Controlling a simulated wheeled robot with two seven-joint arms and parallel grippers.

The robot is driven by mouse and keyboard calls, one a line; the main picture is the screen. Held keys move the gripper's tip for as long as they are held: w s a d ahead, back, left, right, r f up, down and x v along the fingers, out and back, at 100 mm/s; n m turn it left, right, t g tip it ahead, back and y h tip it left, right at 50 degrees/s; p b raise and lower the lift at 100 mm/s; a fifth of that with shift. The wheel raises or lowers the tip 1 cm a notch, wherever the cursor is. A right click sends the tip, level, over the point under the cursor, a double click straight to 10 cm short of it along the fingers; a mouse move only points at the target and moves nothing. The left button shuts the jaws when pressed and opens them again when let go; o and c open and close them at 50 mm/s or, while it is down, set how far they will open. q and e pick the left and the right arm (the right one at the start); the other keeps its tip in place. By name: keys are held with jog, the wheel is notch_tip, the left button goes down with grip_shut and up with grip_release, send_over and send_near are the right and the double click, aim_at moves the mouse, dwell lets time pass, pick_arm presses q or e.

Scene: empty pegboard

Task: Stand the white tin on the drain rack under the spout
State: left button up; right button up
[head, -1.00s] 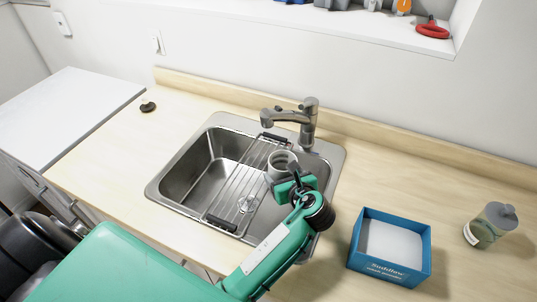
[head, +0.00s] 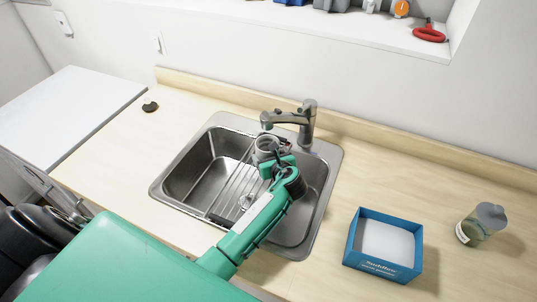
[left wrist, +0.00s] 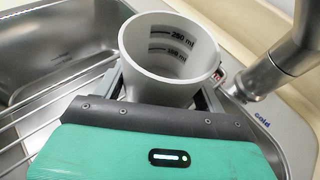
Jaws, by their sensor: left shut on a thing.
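The white tin (head: 264,143) is an open cup with volume marks inside. My left gripper (head: 274,158) is shut on it and holds it upright over the sink, just below and in front of the spout (head: 267,119). The tin also shows in the left wrist view (left wrist: 168,58), between the fingers. The drain rack (head: 236,182) lies across the sink, its far end partly hidden by the tin and my gripper. I cannot tell whether the tin's base touches the rack. My right gripper is not in view.
The steel sink (head: 185,165) is set in a wooden counter. The faucet body (head: 307,125) rises close to the tin's right. A blue box (head: 383,269) and a bottle (head: 480,224) stand on the right counter. A dark round thing (head: 150,106) lies at the left.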

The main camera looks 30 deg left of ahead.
pick_arm(q)
jog(key=o, duration=1.3)
jog(key=b+v, duration=0.2)
jog(key=v, duration=1)
jog(key=shift+r, duration=0.1)
